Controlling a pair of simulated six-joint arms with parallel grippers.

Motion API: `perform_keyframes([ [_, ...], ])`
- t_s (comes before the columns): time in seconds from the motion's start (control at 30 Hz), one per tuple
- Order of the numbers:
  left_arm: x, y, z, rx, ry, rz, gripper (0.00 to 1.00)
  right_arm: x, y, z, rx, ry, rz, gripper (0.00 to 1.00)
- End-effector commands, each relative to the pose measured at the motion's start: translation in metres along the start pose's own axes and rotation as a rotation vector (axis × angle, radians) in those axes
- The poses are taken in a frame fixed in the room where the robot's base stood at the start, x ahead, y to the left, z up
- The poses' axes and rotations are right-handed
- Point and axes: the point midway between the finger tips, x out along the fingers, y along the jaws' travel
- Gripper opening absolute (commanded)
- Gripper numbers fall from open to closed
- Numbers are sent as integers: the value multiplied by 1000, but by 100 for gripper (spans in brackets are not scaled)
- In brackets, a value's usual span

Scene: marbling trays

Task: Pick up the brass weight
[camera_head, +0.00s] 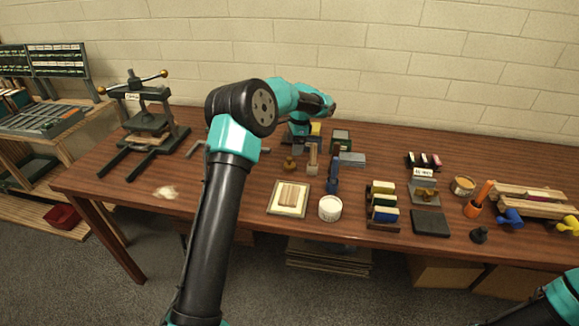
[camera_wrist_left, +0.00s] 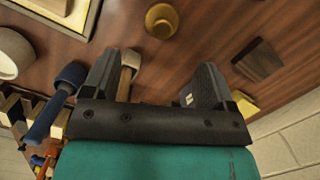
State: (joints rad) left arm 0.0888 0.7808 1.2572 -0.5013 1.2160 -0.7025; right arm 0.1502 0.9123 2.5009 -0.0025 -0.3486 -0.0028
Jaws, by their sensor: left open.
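The brass weight (camera_head: 290,164), a small round brass piece, stands on the wooden table just below my left gripper in the head view. In the left wrist view the brass weight (camera_wrist_left: 161,20) is at the top middle, beyond the fingertips and apart from them. My left gripper (camera_head: 298,143) is above the table, its fingers partly hidden by its own wrist. In the left wrist view my left gripper (camera_wrist_left: 152,72) is open, with no object held. A pale wooden handle (camera_wrist_left: 130,62) shows beside its left finger. My right gripper is out of view.
A blue-handled tool (camera_head: 332,172) lies close to the right of the weight. A framed tray (camera_head: 273,208) and a white tub (camera_head: 330,208) are in front. A dark wooden block (camera_wrist_left: 257,60) is right of the weight in the wrist view. A press (camera_head: 150,122) stands left.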

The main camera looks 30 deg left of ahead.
Motion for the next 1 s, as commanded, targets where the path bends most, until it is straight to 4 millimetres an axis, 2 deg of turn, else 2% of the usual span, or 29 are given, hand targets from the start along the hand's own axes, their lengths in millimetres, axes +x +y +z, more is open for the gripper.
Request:
perform_keyframes([
  [0.1,22,0,1,0,-2,4,79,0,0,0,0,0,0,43],
  [0.2,34,0,1,-1,-1,2,79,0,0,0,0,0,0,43],
  [0.33,40,0,0,-1,0,1,79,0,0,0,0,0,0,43],
  [0.7,44,0,1,-1,0,1,79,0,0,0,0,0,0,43],
  [1.0,80,-2,5,0,-1,3,79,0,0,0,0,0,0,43],
])
